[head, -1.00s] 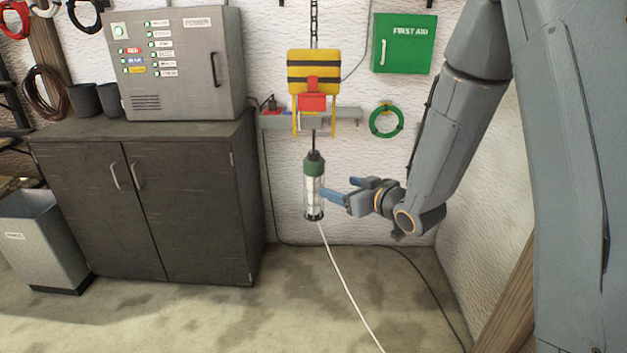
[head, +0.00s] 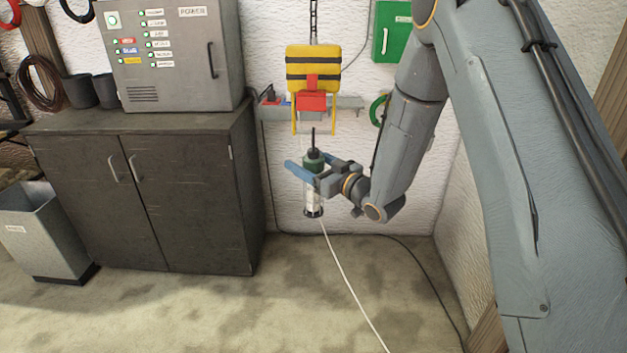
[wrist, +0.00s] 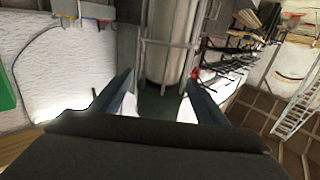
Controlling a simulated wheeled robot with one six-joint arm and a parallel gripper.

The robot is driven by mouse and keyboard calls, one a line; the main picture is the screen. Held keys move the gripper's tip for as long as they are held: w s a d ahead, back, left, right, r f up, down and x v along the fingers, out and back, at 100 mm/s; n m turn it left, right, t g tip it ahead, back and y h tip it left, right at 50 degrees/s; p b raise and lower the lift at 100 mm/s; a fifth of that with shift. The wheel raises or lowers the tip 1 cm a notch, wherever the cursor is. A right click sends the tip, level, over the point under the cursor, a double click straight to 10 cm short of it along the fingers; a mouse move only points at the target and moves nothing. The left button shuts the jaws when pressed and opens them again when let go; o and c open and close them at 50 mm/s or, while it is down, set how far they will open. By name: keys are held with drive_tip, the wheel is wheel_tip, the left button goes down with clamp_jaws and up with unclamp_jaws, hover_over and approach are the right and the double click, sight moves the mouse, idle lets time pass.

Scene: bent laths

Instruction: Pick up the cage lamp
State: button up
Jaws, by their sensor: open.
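The cage lamp (head: 314,157) hangs upright under the yellow-and-black hoist block (head: 313,68), with a green top and a pale clear caged body. In the head view my gripper (head: 308,167) is at the lamp's upper part, its blue fingers open on either side. The near finger crosses in front of the lamp and hides part of it. In the wrist view the lamp's caged cylinder (wrist: 173,45) rises large ahead, and its dark green part lies between my open fingers (wrist: 160,92). Whether a finger touches it I cannot tell.
A white cord (head: 345,280) runs from below the lamp to the floor. A grey shelf (head: 348,103) is on the wall behind. A dark cabinet (head: 190,200) stands left; a green first-aid box (head: 390,32) hangs right. The floor (head: 220,310) in front is mostly open.

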drive_tip(key=shift+x, duration=0.8)
drive_tip(key=shift+c, duration=0.4)
clamp_jaws()
drive_tip(key=shift+r, duration=0.15)
